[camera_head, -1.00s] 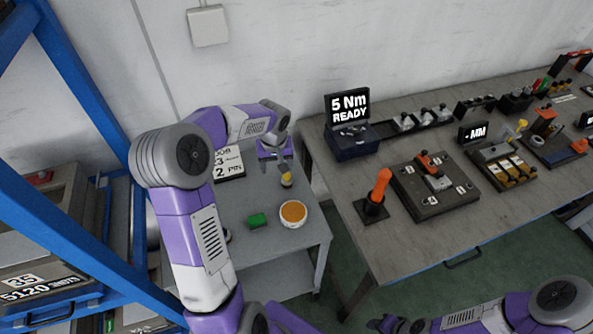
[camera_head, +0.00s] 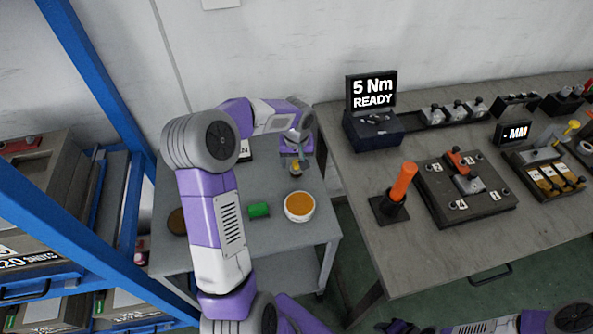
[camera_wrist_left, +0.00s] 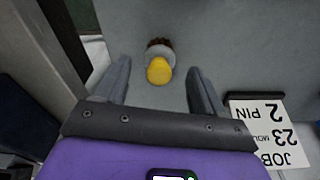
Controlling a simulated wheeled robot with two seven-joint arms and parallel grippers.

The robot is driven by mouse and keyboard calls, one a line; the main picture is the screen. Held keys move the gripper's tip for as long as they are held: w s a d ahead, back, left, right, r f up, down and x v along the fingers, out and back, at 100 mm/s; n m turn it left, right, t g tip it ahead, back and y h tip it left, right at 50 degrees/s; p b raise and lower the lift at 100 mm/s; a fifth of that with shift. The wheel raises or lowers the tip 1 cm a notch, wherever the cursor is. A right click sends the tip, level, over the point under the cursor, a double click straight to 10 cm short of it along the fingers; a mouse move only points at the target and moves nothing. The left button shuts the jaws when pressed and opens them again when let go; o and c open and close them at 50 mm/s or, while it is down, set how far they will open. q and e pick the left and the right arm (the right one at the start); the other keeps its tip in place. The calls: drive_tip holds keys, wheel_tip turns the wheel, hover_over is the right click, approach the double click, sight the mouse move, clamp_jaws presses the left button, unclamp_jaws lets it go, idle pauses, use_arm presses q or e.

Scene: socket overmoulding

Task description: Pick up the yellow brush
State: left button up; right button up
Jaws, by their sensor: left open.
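The yellow brush (camera_wrist_left: 159,70) stands upright on the small grey side table, with its rounded yellow top and dark brown bristles showing in the left wrist view. My left gripper (camera_wrist_left: 158,74) is open, with one finger on each side of the brush and a visible gap to both. In the head view my left gripper (camera_head: 294,163) is right above the brush (camera_head: 296,172), partly covering it. My right gripper (camera_head: 400,327) shows only in part at the bottom edge, away from the brush; its jaws are unclear.
A job card (camera_wrist_left: 258,125) lies beside my left gripper. The workbench with an orange-handled tool (camera_head: 402,185) stands to the right; blue rack posts are left.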

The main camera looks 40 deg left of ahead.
sight(296, 162)
use_arm(q)
drive_tip(key=f, duration=0.1)
drive_tip(key=f+b, duration=0.1)
drive_tip(key=f, duration=0.2)
drive_tip(key=shift+w+a+f, duration=0.15)
drive_tip(key=shift+w+a, duration=0.15)
drive_tip(key=shift+w, duration=0.1)
drive_tip(key=c, duration=1.2)
drive_tip(key=shift+o, duration=0.2)
wheel_tip(296, 162, up, 10)
drive_tip(key=p, duration=0.3)
